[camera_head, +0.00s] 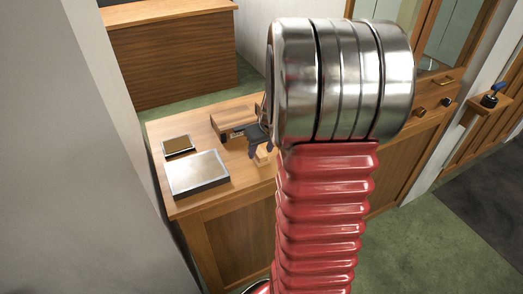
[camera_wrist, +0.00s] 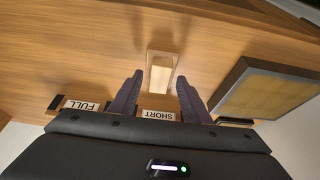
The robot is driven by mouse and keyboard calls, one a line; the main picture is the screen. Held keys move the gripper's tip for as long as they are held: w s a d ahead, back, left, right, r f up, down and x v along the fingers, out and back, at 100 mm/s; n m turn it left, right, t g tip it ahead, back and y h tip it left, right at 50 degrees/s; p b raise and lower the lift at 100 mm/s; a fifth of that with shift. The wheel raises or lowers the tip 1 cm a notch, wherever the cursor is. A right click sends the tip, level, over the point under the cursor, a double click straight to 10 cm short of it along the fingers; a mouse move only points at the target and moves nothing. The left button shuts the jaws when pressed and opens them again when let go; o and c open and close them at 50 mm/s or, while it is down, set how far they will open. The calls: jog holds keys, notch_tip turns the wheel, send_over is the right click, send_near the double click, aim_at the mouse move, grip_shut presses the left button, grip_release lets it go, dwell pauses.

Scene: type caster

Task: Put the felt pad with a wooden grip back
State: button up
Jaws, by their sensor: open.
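A pale wooden block (camera_wrist: 160,72), which looks like the wooden grip of the felt pad, stands on the wooden worktop; no felt can be made out. It also shows small in the head view (camera_head: 265,156), partly hidden by my arm. My gripper (camera_wrist: 158,79) is open and empty. Its dark fingers show to the left and right of the block's near end in the wrist view, with gaps on both sides. In the head view my gripper (camera_head: 259,140) is just above the worktop, beside the block. I cannot tell its exact height over the block.
A framed tan panel (camera_wrist: 268,92) lies right of my gripper in the wrist view. Labels SHORT (camera_wrist: 158,115) and FULL (camera_wrist: 82,105) show near my gripper. On the worktop (camera_head: 235,181) are a silver-topped slab (camera_head: 197,173), a small dark-framed tray (camera_head: 178,145) and a wooden box (camera_head: 232,116).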

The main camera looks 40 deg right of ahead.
jog(key=v, duration=1.1)
jog(key=shift+s+a+r, duration=0.1)
jog(key=shift+a+r, duration=0.05)
jog(key=shift+r, duration=0.05)
dwell(0.4)
jog(key=s+a+r+n, duration=0.1)
jog(key=a+r, duration=0.1)
jog(key=a, duration=0.6)
jog(key=s+a+r+n, duration=0.1)
jog(key=a+r, duration=0.1)
jog(key=a, duration=0.7)
jog(key=s+a+n+t+y, duration=0.1)
jog(key=s+a, duration=0.8)
jog(key=a, duration=0.3)
jog(key=shift+a, duration=0.4)
jog(key=shift+s, duration=0.1)
